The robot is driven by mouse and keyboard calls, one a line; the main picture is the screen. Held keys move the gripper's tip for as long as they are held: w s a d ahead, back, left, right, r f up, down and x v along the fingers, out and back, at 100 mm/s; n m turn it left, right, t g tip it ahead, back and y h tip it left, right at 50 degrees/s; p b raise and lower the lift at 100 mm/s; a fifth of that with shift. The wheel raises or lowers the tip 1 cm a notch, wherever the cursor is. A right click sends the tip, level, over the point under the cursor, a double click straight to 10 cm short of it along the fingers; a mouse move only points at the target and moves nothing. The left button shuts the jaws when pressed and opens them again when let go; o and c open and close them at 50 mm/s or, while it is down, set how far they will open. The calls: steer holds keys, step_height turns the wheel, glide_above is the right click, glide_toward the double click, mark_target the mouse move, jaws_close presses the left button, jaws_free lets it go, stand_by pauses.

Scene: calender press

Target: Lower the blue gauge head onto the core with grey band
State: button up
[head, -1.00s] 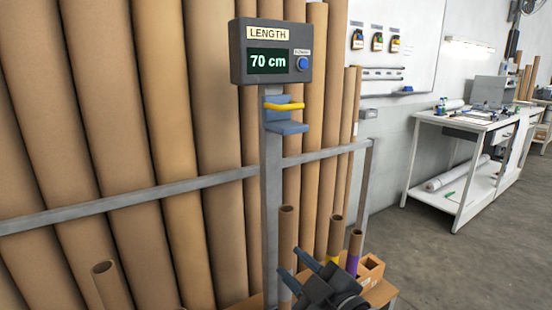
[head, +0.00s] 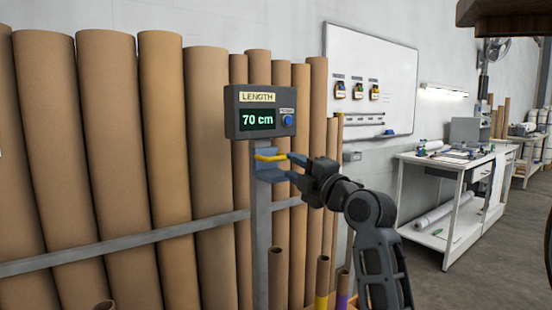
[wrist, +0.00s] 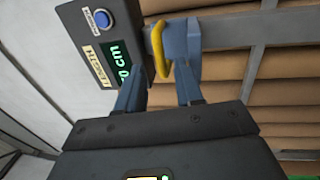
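The blue gauge head (head: 266,169), with its yellow handle (head: 270,157), sits on the grey post under the length display, high above the cores. In the wrist view the gauge head (wrist: 180,42) and yellow handle (wrist: 161,52) are just ahead of my fingers. My gripper (head: 293,167) is open, its fingertips at the right side of the gauge head; the wrist view shows a gap between the fingers (wrist: 160,92). I cannot tell whether they touch it. A plain-looking core (head: 278,280) stands below, its lower part cut off; no grey band shows now.
The length display (head: 262,111) reads 70 cm. A yellow-banded core (head: 322,285) and a purple-banded core (head: 343,288) stand to the right, below my arm. Tall brown tubes (head: 110,150) lean behind a grey rail (head: 140,240). A white workbench (head: 440,170) stands further right.

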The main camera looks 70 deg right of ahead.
mark_target(281, 160)
steer(key=p+x, duration=0.2)
steer(key=x, duration=0.4)
steer(key=shift+w+d, duration=0.15)
steer(key=shift+w, duration=0.15)
steer(key=shift+c, duration=0.3)
jaws_close()
